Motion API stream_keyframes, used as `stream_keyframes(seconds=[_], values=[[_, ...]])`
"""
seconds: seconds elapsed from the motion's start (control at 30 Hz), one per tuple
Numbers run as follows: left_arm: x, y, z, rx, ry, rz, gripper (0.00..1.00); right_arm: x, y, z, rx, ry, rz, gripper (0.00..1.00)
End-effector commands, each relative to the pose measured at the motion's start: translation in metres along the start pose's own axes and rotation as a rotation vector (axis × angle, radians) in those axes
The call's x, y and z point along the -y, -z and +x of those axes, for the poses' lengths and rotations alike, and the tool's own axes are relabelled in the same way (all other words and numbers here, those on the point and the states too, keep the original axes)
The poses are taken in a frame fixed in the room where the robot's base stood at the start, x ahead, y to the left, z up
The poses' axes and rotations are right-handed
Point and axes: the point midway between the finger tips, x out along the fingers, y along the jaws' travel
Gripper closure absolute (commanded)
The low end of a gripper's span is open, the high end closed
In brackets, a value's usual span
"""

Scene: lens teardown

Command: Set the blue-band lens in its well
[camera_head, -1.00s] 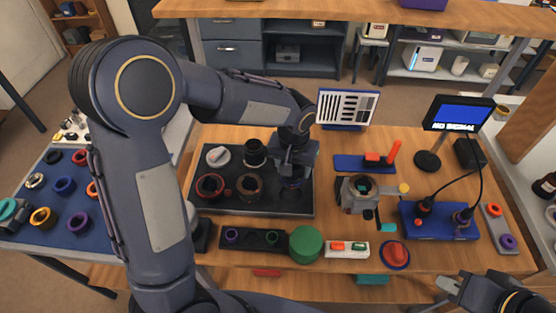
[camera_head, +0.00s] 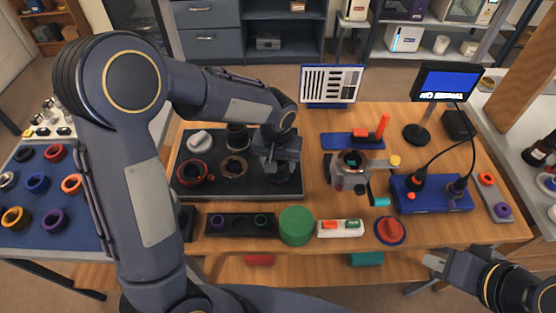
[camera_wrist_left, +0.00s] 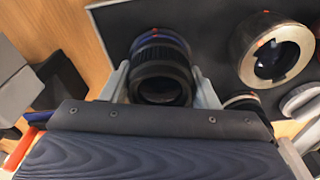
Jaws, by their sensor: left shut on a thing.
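The blue-band lens (camera_wrist_left: 160,68) is a dark cylinder with a blue band and a small red mark, seen in the left wrist view. My left gripper (camera_wrist_left: 163,88) is shut on it, one finger on each side. In the head view my left gripper (camera_head: 278,160) is over the right part of the dark tray (camera_head: 250,188) and mostly hides the lens. Whether the lens touches the tray is unclear. A small black holder (camera_head: 240,226) in front has a purple ring and a green ring in it. My right gripper (camera_head: 434,261) is empty at the lower right.
The tray also bears a red ring (camera_head: 195,172), a brown ring (camera_head: 233,168), a black part (camera_head: 237,136) and a white cap (camera_head: 200,139). A green cylinder (camera_head: 296,226) stands beside the holder. A metal device (camera_head: 349,172) stands right of the tray.

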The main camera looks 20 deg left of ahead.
Motion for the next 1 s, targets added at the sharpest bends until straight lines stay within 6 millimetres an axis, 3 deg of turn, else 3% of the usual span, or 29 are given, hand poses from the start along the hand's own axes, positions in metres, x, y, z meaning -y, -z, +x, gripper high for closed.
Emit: stream_keyframes(seconds=[0.93,0.97,1.0], values=[[0.0,-0.001,0.012,0.0,0.0,0.0,0.75,-0.004,-0.004,0.009,0.0,0.0,0.0,1.0],[0.0,-0.001,0.011,-0.001,0.0,0.0,0.43,-0.004,-0.004,0.008,0.0,0.0,0.0,1.0],[0.0,-0.001,0.011,0.0,0.0,0.0,0.38,-0.004,-0.004,0.008,0.0,0.0,0.0,1.0]])
